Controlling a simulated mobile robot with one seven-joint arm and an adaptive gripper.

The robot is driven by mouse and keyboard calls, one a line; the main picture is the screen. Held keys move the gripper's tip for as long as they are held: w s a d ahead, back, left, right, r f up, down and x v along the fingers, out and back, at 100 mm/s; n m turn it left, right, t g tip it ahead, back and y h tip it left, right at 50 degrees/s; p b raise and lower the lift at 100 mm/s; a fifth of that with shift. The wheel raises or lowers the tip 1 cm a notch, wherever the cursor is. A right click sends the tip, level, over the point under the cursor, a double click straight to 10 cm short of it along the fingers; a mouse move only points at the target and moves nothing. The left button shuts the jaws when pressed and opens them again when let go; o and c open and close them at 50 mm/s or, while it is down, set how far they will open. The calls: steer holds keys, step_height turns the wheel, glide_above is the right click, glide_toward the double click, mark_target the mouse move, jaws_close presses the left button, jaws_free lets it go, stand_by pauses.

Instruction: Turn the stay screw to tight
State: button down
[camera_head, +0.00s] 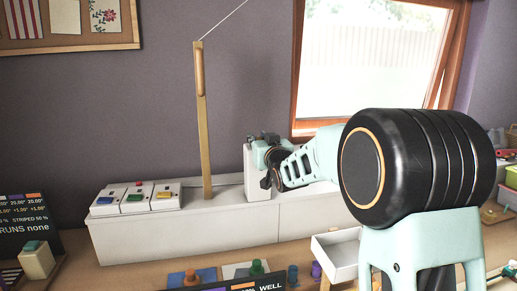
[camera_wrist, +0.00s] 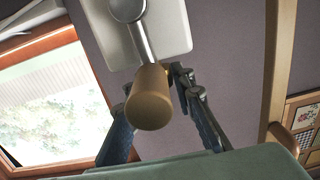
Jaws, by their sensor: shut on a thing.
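A lever with a metal rod and a brown rounded grip (camera_wrist: 151,97) stands out from a white plate (camera_wrist: 172,30) in the wrist view. My gripper (camera_wrist: 156,82) has one finger on each side of the grip and is shut on it. In the head view my gripper (camera_head: 268,178) is in front of an upright white box (camera_head: 256,200), which stands at the long white bench unit; there it hides the lever. I cannot make out a screw thread or a tight mark, and cannot tell whether this lever is the stay screw.
A tall wooden post (camera_head: 204,140) with a cord stands left of the box. Button boxes (camera_head: 133,201) sit on the white unit (camera_head: 190,226). An open white tray (camera_head: 343,270) is in front. The wood-framed window (camera_head: 376,60) is behind. My arm hides much of the right side.

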steer(key=shift+a+f+m+h+b, duration=0.1)
steer(key=shift+a+m+h+b, duration=0.15)
steer(key=shift+m+h+b, duration=0.6)
steer(key=shift+r+m+h+p, duration=0.2)
steer(key=shift+m+h+p, duration=0.55)
steer(key=shift+h+p, duration=0.65)
steer(key=h+p, duration=0.1)
steer(key=m+h+p, duration=0.1)
steer(key=p, duration=0.1)
steer(key=m+h+p, duration=0.1)
steer(key=h+p, duration=0.1)
steer(key=shift+r, duration=0.25)
steer(key=m+g+h+p, duration=0.1)
steer(key=m+h+p, duration=0.1)
steer(key=p, duration=0.4)
steer(key=shift+d+m+g+h, duration=0.1)
steer(key=shift+m+g+h, duration=0.25)
steer(key=shift+h, duration=0.5)
steer(key=m+g+h+p, duration=0.2)
steer(key=h+p, duration=0.1)
steer(key=m+g+h+p, duration=0.1)
steer(key=m, duration=0.1)
steer(key=shift+d+f+h+p, duration=0.1)
steer(key=shift+f+h+p, duration=0.2)
steer(key=shift+f+h, duration=0.1)
steer(key=shift+g, duration=0.45)
steer(key=shift+r+m+g+h+p, duration=0.15)
steer(key=shift+m+g+h+p, duration=0.4)
steer(key=shift+m+g+h, duration=1.1)
